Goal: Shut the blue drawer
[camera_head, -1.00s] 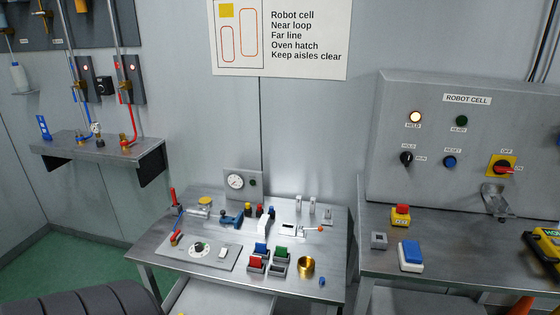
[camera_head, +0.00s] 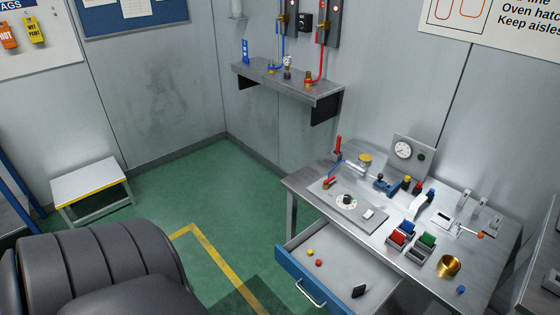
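The blue drawer (camera_head: 293,280) is in the head view, under the steel table at the lower right. It is pulled out, with its blue front and silver handle (camera_head: 310,293) facing the lower left. Inside it lie small yellow and red round pieces and a small black block (camera_head: 359,291). A ribbed dark grey part of my own arm (camera_head: 95,265) fills the lower left of the view. It is apart from the drawer in the picture. Neither of my grippers shows.
The steel table (camera_head: 300,187) carries a control panel, a gauge, coloured bins and a brass cup (camera_head: 449,266). A white step stool (camera_head: 90,188) stands at the left. A wall shelf (camera_head: 290,82) holds valves. Green floor lies open left of the drawer.

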